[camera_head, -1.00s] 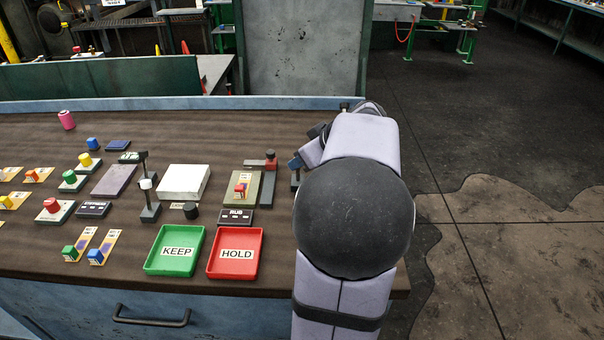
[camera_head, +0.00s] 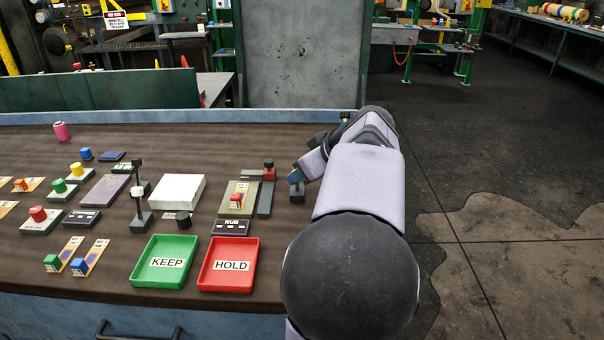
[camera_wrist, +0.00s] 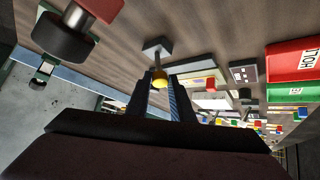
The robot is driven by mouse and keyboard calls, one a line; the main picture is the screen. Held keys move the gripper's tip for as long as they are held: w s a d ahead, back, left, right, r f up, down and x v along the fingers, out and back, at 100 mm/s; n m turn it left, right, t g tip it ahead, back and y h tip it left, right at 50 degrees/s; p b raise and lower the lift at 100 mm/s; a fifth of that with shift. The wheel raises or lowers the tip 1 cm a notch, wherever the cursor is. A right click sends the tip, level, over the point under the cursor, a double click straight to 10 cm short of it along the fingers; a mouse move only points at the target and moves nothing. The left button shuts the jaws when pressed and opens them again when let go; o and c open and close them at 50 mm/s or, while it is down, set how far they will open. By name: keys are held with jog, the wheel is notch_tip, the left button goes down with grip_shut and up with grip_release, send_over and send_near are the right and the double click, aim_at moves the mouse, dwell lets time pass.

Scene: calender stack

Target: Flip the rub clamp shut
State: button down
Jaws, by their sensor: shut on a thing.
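The RUB station shows in the head view as a tan plate (camera_head: 222,207) with a red block on a card, behind the RUB label (camera_head: 233,227). Beside it on the right is a dark clamp-like bar with a red knob (camera_head: 268,164). My gripper (camera_head: 296,176) is right of this, low over a small grey base (camera_head: 297,194). The knob stands on a grey base (camera_wrist: 157,46). How it joins the clamp is not clear.
A green KEEP tray (camera_head: 165,285) and a red HOLD tray (camera_head: 228,284) lie in front. A white block (camera_head: 177,191) and a dark upright stand (camera_head: 139,195) are to the left. A red and dark cylinder (camera_wrist: 62,38) looms close in the wrist view.

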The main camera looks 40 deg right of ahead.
jog(key=shift+s+a+f, duration=0.1)
jog(key=shift+a+f, duration=0.2)
jog(key=shift+f, duration=0.15)
jog(key=c, duration=1.6)
grip_release()
jog(key=shift+r, duration=0.2)
jog(key=v, duration=0.7)
jog(key=shift+r, duration=0.15)
